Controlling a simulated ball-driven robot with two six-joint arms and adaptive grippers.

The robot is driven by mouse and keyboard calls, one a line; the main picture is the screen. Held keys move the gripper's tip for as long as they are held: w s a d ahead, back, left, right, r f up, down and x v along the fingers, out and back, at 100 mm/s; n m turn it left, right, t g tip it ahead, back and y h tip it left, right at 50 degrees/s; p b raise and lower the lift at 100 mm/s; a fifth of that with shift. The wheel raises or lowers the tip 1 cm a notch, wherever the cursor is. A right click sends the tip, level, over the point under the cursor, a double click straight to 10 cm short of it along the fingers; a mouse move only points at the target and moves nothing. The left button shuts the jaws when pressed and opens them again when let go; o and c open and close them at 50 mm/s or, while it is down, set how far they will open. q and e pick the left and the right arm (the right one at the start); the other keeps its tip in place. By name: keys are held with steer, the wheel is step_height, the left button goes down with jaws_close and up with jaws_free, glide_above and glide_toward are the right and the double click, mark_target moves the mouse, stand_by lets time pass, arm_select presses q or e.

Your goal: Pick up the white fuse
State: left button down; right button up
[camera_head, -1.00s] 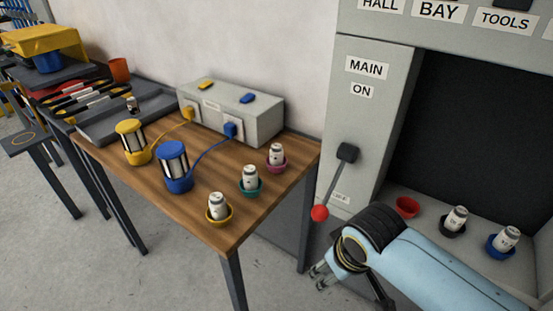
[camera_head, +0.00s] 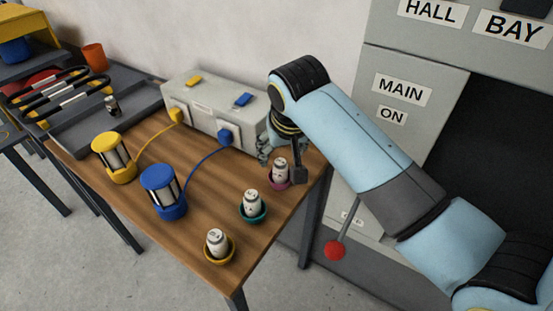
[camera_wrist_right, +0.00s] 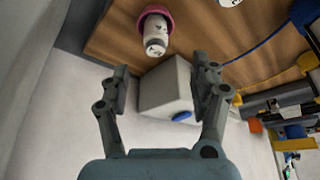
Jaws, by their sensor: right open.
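Three white fuses stand in cups on the wooden table. One fuse (camera_head: 280,170) is in a pink cup (camera_head: 276,184), one (camera_head: 251,202) in a teal cup (camera_head: 258,219), and one (camera_head: 216,240) in a yellow cup (camera_head: 232,254). My right gripper (camera_head: 283,160) is at the pink-cup fuse in the head view, partly overlapping it. In the right wrist view my right gripper (camera_wrist_right: 161,67) is open and empty, with the fuse (camera_wrist_right: 155,38) and pink cup (camera_wrist_right: 154,14) beyond its fingertips. My left gripper is not in view.
A grey box (camera_head: 208,107) with yellow and blue buttons stands behind the fuses. Blue (camera_head: 164,192) and yellow (camera_head: 114,158) coil units are wired to it. A grey tray (camera_head: 95,132) lies at the left. A red-knobbed lever (camera_head: 335,250) projects from the cabinet at the right.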

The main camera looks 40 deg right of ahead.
mark_target(281, 164)
steer(key=x, duration=0.4)
steer(key=shift+s, duration=0.2)
steer(key=x, duration=0.4)
steer(key=shift+w+d+f, duration=0.1)
steer(key=shift+d+f, duration=0.2)
steer(key=shift+d, duration=0.1)
steer(key=shift+w+f, duration=0.2)
steer(key=shift+f, duration=0.1)
steer(key=shift+c, duration=0.5)
steer(key=shift+s, duration=0.1)
steer(key=c, duration=1.1)
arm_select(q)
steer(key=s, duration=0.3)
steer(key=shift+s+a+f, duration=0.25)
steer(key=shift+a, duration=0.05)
arm_select(e)
steer(key=shift+c, duration=0.3)
steer(key=shift+r, duration=0.1)
